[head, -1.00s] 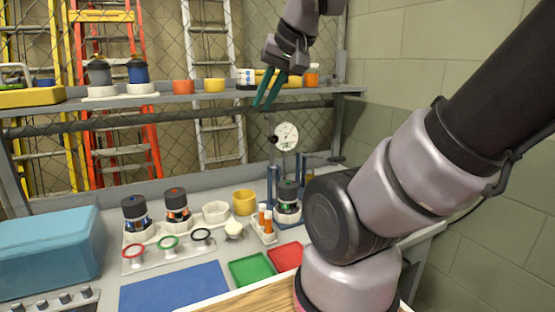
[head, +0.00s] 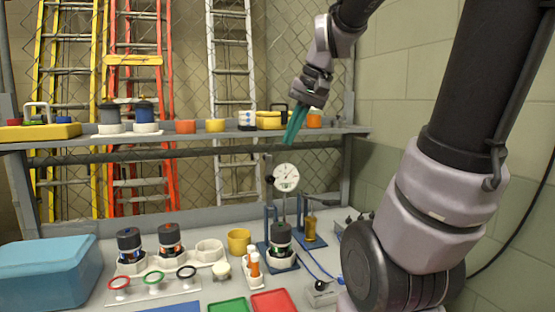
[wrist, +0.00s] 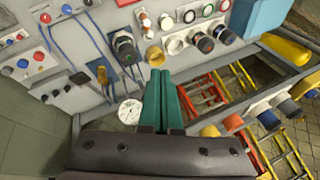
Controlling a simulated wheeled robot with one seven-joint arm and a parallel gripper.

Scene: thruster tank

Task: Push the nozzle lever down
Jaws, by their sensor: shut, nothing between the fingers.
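My gripper (head: 290,141) is shut and empty, its green fingers together and pointing down in front of the shelf edge, above the bench. The closed fingers also show in the wrist view (wrist: 163,75). Below and behind them in the head view is a round white dial gauge (head: 286,177) on a post. A dark canister with a green mark (head: 280,236) stands in a blue stand under the gauge. A brass cylinder (head: 310,229) stands on a blue base to its right. I cannot make out which part is the nozzle lever. My gripper appears to touch nothing.
The shelf (head: 190,139) holds canisters and colored cups close to my gripper. Blue cables (head: 318,266) run at right. A teal box (head: 48,272) is at left.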

